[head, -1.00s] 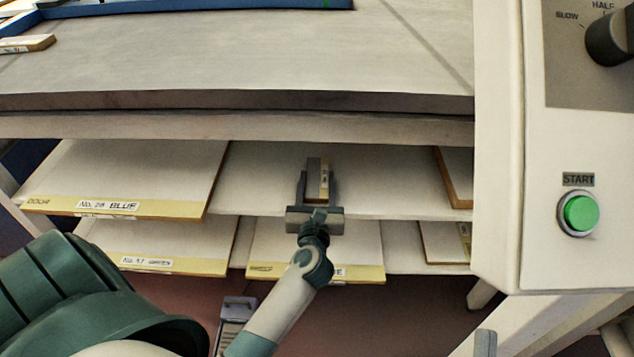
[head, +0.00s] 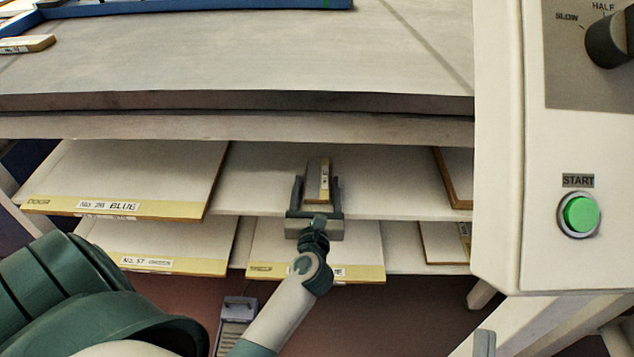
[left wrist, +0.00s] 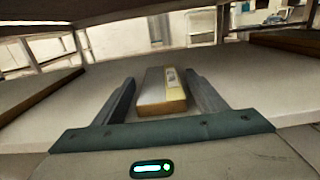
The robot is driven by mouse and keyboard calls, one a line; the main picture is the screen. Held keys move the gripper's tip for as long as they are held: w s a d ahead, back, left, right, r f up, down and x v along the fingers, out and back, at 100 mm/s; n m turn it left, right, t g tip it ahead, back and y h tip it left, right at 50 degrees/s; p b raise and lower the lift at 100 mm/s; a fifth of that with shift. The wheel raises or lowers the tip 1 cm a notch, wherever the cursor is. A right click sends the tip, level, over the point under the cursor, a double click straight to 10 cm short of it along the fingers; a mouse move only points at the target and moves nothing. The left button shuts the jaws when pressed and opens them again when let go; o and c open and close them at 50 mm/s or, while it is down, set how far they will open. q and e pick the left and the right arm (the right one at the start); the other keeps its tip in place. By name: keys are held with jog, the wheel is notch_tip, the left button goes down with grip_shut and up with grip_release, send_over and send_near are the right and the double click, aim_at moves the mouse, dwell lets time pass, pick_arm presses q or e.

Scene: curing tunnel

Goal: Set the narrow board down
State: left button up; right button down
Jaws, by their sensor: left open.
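The narrow board (head: 318,180) lies on the upper shelf (head: 266,176) under the bench, between two larger boards. It is a small block with a pale yellow label strip along one side. My left gripper (head: 317,195) is open around it, with one finger on each side. In the left wrist view, the narrow board (left wrist: 160,92) lies on the shelf between the open fingers, with a visible gap on both sides. My right gripper is not in view.
A board labelled No. 28 BLUE (head: 130,175) lies to the left on the upper shelf, and another board (head: 458,175) lies to the right. More boards (head: 155,245) lie on the lower shelf. The thick bench top (head: 240,101) overhangs closely. A control panel with a green START button (head: 581,213) stands at right.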

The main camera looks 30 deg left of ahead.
pick_arm(q)
jog(key=v, duration=1)
jog(key=shift+s+d, duration=0.2)
jog(key=shift+r, duration=0.1)
jog(key=s+d+r+m+t+h, duration=0.3)
jog(key=d+r+m+t, duration=0.15)
jog(key=m, duration=0.65)
jog(key=s+d+r+m+t+h, duration=0.3)
jog(key=d+r+m, duration=0.25)
jog(key=m, duration=0.45)
jog(key=s+d+m+g+h, duration=0.1)
jog(key=s+d+m+h, duration=0.2)
jog(key=m, duration=0.9)
jog(key=s+d+m+g+h, duration=0.1)
jog(key=s+d+m+h, duration=0.3)
jog(key=d+m+h, duration=0.4)
jog(key=d+m, duration=0.1)
jog(key=m, duration=0.3)
jog(key=shift+s+r, duration=0.25)
jog(key=shift+r, duration=0.05)
